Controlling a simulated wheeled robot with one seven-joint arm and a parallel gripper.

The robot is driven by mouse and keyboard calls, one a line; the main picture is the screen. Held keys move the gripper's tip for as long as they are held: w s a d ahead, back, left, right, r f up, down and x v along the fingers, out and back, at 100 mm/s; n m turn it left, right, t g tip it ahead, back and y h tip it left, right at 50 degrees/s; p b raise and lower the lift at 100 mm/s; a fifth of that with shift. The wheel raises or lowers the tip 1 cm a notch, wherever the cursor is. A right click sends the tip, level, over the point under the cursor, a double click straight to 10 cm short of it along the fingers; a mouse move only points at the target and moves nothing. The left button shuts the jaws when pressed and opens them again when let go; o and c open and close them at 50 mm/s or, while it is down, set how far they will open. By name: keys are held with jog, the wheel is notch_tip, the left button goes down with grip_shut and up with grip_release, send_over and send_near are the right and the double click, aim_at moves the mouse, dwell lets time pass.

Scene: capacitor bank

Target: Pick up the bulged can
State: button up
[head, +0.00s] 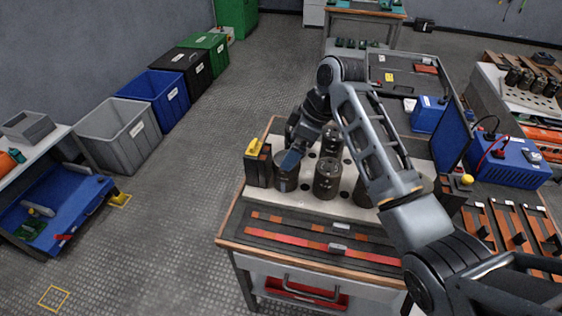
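Several dark cylindrical cans stand upright on a pale perforated board (307,205) on the workbench. One front can (327,182) is in the middle, another front can (286,178) is to its left, and a further can (331,141) stands behind. One more can (361,193) is partly hidden by my arm. I cannot tell which can has the bulge. My gripper (291,160) points down at the top of the left front can, over or against its rim. Its fingers are mostly hidden, so contact and opening are unclear.
A dark block with a yellow top (257,164) stands just left of the left can. Copper-coloured strips (310,240) lie along the bench front. Bins (117,135) line the left wall; the floor between is clear.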

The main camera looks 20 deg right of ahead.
jog(key=x, duration=0.7)
jog(key=shift+w+d+f+p, duration=0.15)
jog(key=shift+d+f+p, duration=0.1)
jog(key=shift+p, duration=0.15)
jog(key=shift+c, duration=0.3)
jog(key=shift+r, duration=0.1)
jog(key=c, duration=1.2)
